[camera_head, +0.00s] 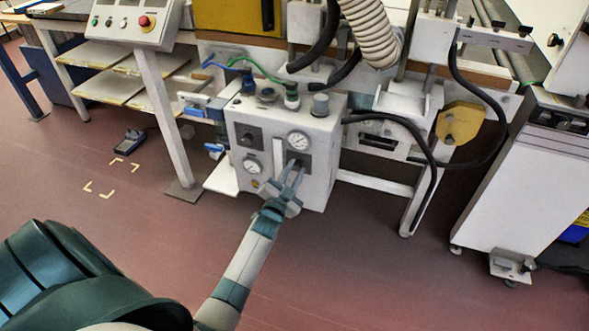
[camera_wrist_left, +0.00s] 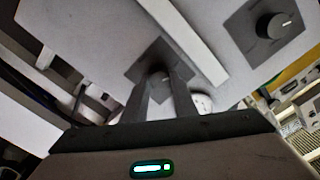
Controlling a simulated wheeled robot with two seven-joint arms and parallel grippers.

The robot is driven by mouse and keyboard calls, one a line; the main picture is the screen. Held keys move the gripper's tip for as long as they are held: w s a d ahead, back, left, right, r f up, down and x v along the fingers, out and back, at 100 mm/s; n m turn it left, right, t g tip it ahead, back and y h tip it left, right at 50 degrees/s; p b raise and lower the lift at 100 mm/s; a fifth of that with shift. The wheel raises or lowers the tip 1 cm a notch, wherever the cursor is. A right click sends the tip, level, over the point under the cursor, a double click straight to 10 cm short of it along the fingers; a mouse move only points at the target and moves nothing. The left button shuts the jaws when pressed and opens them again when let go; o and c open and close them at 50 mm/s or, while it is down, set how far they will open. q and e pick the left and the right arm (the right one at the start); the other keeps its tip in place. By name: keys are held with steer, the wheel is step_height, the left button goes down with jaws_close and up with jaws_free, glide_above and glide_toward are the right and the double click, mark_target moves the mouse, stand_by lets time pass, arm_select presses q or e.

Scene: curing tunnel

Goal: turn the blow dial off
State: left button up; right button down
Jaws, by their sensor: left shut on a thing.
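A white control box (camera_head: 316,187) has two black dials and two round gauges on its front. One dial (camera_head: 248,136) sits at the upper left and is free; it also shows at the upper right of the left wrist view (camera_wrist_left: 274,25). The other dial, at the lower right, sits on a dark square plate (camera_head: 304,157) below a gauge (camera_head: 298,141). My left gripper (camera_head: 294,170) is shut on this lower right dial, which is mostly hidden between the fingers (camera_wrist_left: 160,82). No readable label shows which one is the blow dial. My right gripper is not in view.
A second gauge (camera_head: 252,165) is left of the held dial. A black hose (camera_head: 405,121) hangs right of the box. A console with a red button (camera_head: 144,21) stands at upper left, and a white cabinet (camera_head: 520,165) at right. Floor in front is clear.

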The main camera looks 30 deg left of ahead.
arm_select(q)
steer(key=shift+f+n+p, duration=0.1)
steer(key=shift+n+p, duration=0.4)
steer(key=shift+n, duration=1.3)
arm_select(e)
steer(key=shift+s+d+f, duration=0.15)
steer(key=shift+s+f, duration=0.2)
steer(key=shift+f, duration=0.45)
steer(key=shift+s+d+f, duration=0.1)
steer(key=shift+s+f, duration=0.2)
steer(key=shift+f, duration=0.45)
arm_select(q)
steer(key=o, duration=1)
steer(key=shift+o, duration=0.2)
steer(key=v, duration=1.7)
steer(key=shift+s, duration=0.25)
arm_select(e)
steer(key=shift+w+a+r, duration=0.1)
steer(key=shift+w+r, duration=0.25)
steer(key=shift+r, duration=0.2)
arm_select(q)
steer(key=shift+a, duration=0.1)
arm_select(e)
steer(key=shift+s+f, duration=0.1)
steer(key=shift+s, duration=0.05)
